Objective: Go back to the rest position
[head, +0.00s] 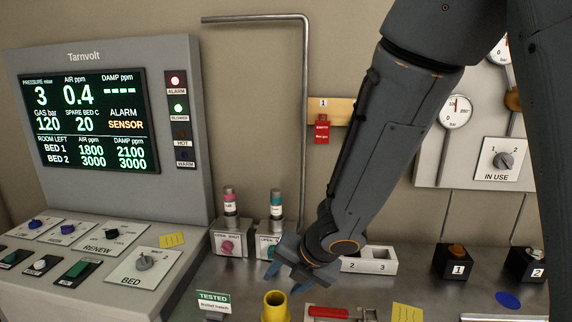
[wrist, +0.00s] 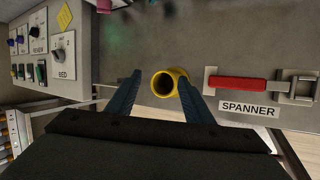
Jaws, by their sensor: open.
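My gripper (head: 286,280) hangs at the end of my dark arm over the grey bench, with its blue fingers apart. In the wrist view the fingers (wrist: 160,82) are spread, with the open yellow tube (wrist: 166,86) showing between and beyond the tips. In the head view the yellow tube (head: 274,308) stands upright at the bottom edge, below the fingers. Nothing appears gripped. I cannot tell the exact gap between tips and tube.
A Tarnvolt panel (head: 85,118) and its sloped console (head: 80,255) stand at left. Two bottles on labelled stands (head: 233,243), a numbered white block (head: 378,262), a red-handled spanner (wrist: 245,84) and button boxes (head: 455,262) crowd the bench. A bent pipe (head: 304,120) rises behind.

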